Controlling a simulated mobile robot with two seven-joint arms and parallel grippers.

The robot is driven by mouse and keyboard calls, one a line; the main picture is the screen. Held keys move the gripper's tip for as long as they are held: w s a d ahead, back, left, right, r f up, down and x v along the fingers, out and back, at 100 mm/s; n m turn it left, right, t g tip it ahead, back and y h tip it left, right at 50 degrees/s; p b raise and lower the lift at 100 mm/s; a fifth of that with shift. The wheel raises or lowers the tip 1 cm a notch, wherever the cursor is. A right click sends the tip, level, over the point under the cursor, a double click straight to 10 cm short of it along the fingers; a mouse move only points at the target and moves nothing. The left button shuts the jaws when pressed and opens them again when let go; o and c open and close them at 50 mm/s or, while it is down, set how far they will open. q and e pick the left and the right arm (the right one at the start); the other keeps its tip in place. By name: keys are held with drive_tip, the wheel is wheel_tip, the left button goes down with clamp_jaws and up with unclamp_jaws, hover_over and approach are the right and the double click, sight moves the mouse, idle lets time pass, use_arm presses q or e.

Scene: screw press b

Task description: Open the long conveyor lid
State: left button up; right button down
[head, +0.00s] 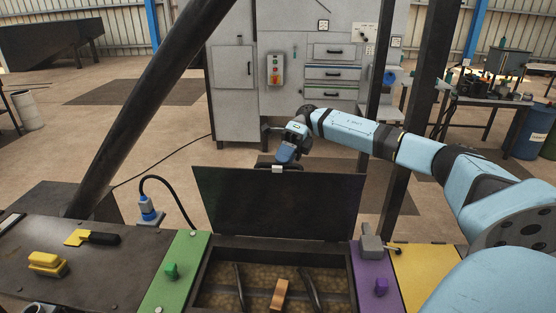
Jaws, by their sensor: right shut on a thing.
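The long conveyor lid (278,203) is a dark rectangular panel. It stands raised, close to upright, at the far edge of the conveyor trough (200,273). The trough below it is uncovered. My right gripper (277,162) is at the lid's top edge, by a small light metal piece (277,169), and is shut on the lid there. The fingertips are partly hidden by the gripper body and the lid edge. My left gripper does not show.
Inside the trough are dark curved bars and a copper-coloured block (280,294). A green panel (176,270) and a purple panel (372,281) flank it. A yellow-handled tool (78,238) and a yellow block (46,262) lie left. A thick slanted dark beam (150,95) crosses the left side.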

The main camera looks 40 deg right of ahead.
drive_tip(key=shift+f, duration=0.6)
drive_tip(key=c, duration=1.4)
unclamp_jaws()
drive_tip(key=o, duration=0.3)
drive_tip(key=shift+w+d+f, duration=0.1)
drive_tip(key=shift+w+d, duration=0.1)
drive_tip(key=shift+d+r, duration=0.1)
drive_tip(key=shift+r, duration=0.1)
